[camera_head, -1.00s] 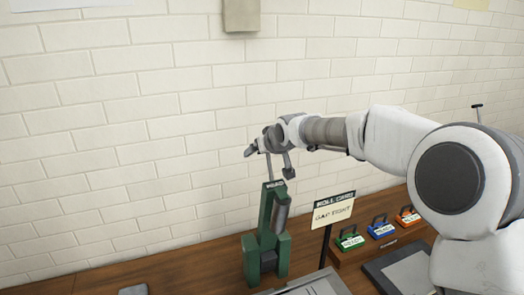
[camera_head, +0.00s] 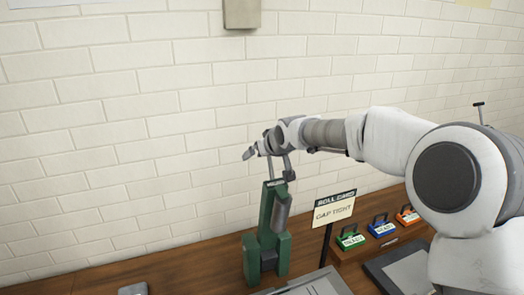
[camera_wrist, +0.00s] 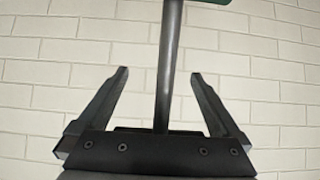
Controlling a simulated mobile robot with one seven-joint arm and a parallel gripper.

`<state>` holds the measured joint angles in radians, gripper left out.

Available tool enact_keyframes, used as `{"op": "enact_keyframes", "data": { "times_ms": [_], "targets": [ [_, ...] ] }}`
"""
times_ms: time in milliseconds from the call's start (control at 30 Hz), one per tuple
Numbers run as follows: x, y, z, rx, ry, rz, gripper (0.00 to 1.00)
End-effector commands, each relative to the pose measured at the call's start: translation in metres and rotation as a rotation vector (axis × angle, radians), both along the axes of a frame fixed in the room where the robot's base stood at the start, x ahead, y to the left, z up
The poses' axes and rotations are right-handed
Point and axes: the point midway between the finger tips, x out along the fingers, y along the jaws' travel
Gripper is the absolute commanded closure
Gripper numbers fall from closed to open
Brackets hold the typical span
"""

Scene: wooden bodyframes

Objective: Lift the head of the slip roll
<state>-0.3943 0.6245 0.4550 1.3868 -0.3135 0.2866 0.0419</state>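The slip roll (camera_head: 265,240) is a green upright frame with a grey roller, standing on the wooden bench in the head view. Its labelled green head (camera_head: 275,184) is at the top, and a thin metal rod (camera_head: 268,165) rises above it. My gripper (camera_head: 272,165) is over the head, around the upper rod. In the wrist view my gripper (camera_wrist: 160,74) has its two fingers apart, with the grey rod (camera_wrist: 168,50) running between them. Neither finger visibly touches the rod. A green edge (camera_wrist: 212,1) shows at the top of the wrist view.
A "gap tight" sign (camera_head: 334,211) on a black post stands right of the slip roll. Green, blue and orange labelled blocks (camera_head: 381,229) sit in a wooden rack further right. A brick wall (camera_head: 120,150) is behind. The bench left of the slip roll is mostly clear.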

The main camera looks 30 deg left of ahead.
Motion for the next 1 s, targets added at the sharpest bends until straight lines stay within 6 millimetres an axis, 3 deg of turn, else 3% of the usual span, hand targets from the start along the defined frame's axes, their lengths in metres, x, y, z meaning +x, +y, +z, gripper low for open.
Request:
{"op": "enact_keyframes", "data": {
  "times_ms": [367,1000],
  "targets": [
    [-0.008,-0.011,0.017,0.008,-0.009,-0.002,0.00],
    [-0.069,-0.084,0.088,0.003,-0.007,-0.004,0.00]
  ]
}}
